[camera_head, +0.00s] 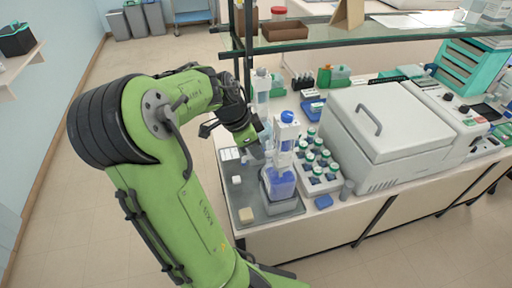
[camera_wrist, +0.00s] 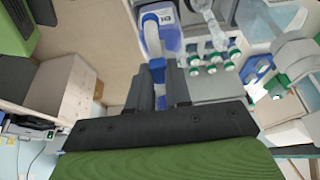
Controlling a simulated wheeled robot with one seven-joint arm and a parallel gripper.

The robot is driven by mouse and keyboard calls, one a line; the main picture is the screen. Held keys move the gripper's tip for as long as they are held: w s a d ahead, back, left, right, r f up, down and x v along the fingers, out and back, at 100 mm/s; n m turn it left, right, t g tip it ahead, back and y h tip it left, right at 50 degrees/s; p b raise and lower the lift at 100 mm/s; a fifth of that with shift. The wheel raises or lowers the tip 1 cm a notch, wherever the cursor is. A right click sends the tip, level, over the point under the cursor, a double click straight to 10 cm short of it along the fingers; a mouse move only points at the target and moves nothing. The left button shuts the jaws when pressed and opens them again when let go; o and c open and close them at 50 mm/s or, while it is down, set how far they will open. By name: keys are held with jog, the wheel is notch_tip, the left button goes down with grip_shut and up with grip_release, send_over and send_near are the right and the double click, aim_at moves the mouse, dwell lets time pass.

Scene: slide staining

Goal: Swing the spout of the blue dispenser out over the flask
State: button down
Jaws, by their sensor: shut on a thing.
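The blue dispenser (camera_head: 287,135) stands upright on a grey stand at the near left corner of the bench, with a blue cap and blue liquid low in its body. In the wrist view its white and blue body (camera_wrist: 168,38) is just beyond my fingers. My gripper (camera_head: 257,151) is at its left side. In the wrist view my gripper (camera_wrist: 160,88) is shut on the blue spout (camera_wrist: 156,68), which runs between the two dark fingers. A clear glass vessel (camera_wrist: 210,22) shows right of the dispenser; I cannot tell whether it is the flask.
A rack of green-capped bottles (camera_head: 318,178) stands just right of the dispenser, with a large white lidded machine (camera_head: 385,130) beyond. A second clear dispenser (camera_head: 262,88) stands behind. A shelf (camera_head: 350,40) overhangs the back. Open floor lies left of the bench.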

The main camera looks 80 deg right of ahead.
jog(key=d+m+y+p, duration=0.2)
jog(key=d+m+y, duration=0.3)
jog(key=m, duration=0.8)
jog(key=shift+s+d, duration=0.25)
jog(key=shift+d, duration=1.55)
jog(key=shift+m, duration=0.3)
jog(key=c, duration=1)
grip_release()
jog(key=shift+c, duration=0.2)
